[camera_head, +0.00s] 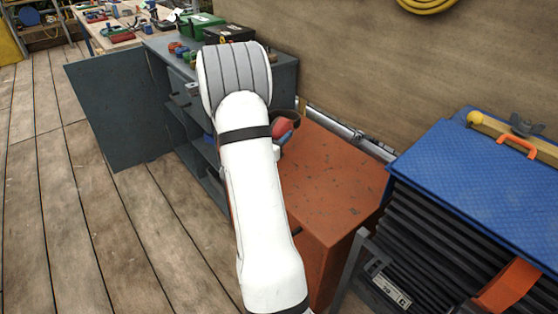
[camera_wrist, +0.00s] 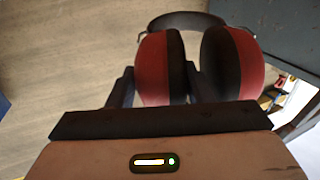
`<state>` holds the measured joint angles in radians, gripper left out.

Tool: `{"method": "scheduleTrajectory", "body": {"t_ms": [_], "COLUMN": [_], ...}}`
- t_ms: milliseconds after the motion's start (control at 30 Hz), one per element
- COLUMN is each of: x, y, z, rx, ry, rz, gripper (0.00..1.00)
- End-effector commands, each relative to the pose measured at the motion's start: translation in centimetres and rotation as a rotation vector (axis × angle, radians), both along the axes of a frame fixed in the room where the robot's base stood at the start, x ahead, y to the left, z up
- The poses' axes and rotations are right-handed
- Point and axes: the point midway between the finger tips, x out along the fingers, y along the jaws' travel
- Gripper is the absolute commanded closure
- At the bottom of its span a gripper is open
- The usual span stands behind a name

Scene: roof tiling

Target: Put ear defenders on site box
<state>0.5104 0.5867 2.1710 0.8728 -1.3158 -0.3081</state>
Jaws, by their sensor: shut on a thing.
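The ear defenders (camera_wrist: 240,65) have red cups with black pads and a dark headband. In the wrist view they sit in my gripper (camera_wrist: 158,85), whose fingers are shut on one cup. In the head view a red cup of the ear defenders (camera_head: 282,127) shows just right of my arm, above the back left part of an orange-red box. That box (camera_head: 335,185), with a flat, scuffed and empty top, looks like the site box. My arm hides my gripper and most of the ear defenders in the head view. I cannot tell whether they touch the box.
A grey cabinet (camera_head: 285,78) with an open door (camera_head: 110,115) stands behind and left of the box. A blue-topped chest (camera_head: 470,170) with a spirit level stands at right. A plywood wall (camera_head: 340,60) runs behind. The plank floor at left is clear.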

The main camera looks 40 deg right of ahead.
Motion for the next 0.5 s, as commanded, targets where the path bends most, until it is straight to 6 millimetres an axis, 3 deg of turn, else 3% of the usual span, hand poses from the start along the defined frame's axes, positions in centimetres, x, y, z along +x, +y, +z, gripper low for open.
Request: {"method": "scheduleTrajectory", "body": {"t_ms": [33,100,500], "x": [0.1,0.1,0.2], "y": [0.1,0.1,0.2], "z": [-1.7,-3.1,-7.0], "rx": [0.000,0.001,-0.001], "ry": [0.003,0.002,0.001], "rz": [0.001,0.002,0.005], "gripper": [0.83,0.83,0.83]}}
